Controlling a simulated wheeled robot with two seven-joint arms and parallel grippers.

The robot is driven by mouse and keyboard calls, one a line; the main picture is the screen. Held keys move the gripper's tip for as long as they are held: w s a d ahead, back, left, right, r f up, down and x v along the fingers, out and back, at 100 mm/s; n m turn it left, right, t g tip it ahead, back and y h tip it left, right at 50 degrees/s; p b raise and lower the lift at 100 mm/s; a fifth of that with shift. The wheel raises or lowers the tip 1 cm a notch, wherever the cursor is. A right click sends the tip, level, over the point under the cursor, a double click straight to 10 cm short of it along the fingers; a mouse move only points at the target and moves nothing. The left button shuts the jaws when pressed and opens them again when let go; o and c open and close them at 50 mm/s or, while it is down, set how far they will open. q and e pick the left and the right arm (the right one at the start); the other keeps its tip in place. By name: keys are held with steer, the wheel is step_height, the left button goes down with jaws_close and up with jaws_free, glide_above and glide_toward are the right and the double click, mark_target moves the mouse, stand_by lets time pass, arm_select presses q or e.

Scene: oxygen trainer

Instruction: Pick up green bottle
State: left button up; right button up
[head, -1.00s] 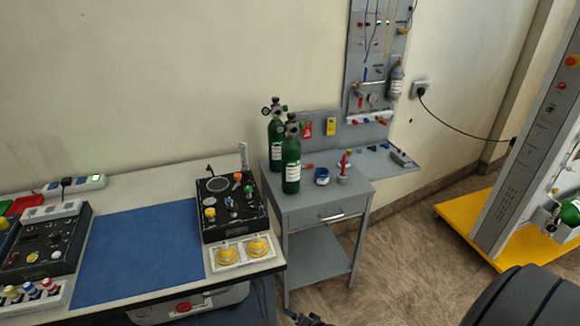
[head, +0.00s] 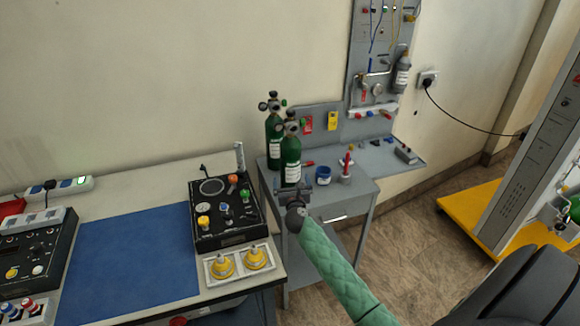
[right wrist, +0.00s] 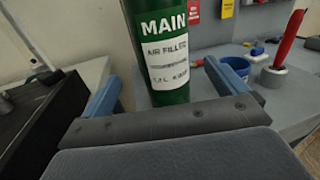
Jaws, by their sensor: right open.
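Two green bottles with black valves and gauges stand upright on a small grey cabinet (head: 340,193). The nearer green bottle (head: 290,156) has a white label; the farther one (head: 273,132) stands behind and to its left. My right gripper (head: 295,190) is in front of the nearer bottle's lower part and hides its base. In the right wrist view, a green bottle (right wrist: 172,97) labelled "MAIN" and "AIR FILLER" stands between the open fingers of my right gripper (right wrist: 170,84). A gap shows beside it on each side. My left gripper is not in view.
A blue cup (head: 323,174) and a holder with a red-handled tool (head: 346,167) stand right of the bottles. A black control box (head: 228,212) sits on the bench to the left. A grey panel (head: 380,60) rises behind.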

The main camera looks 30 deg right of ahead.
mark_target(291, 172)
steer(key=shift+w+d+r+m+p, duration=0.15)
steer(key=shift+w+d+r+m, duration=0.15)
steer(key=shift+w, duration=0.15)
steer(key=shift+w+d+r+m+p, duration=0.2)
steer(key=shift+w+d+r, duration=0.1)
steer(key=shift+w, duration=0.15)
steer(key=p+x, duration=0.1)
steer(key=x, duration=0.2)
steer(key=shift+p+x, duration=0.55)
steer(key=shift+x, duration=0.4)
steer(key=shift+w+d+f, duration=0.2)
steer(key=shift+w+d, duration=0.2)
steer(key=shift+w, duration=0.05)
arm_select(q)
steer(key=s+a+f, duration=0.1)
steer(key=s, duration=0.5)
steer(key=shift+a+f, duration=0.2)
arm_select(e)
steer(key=shift+c, duration=0.3)
steer(key=c, duration=1.8)
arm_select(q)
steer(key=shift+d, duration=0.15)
arm_select(e)
steer(key=shift+r, duration=0.2)
steer(key=shift+c, duration=1.3)
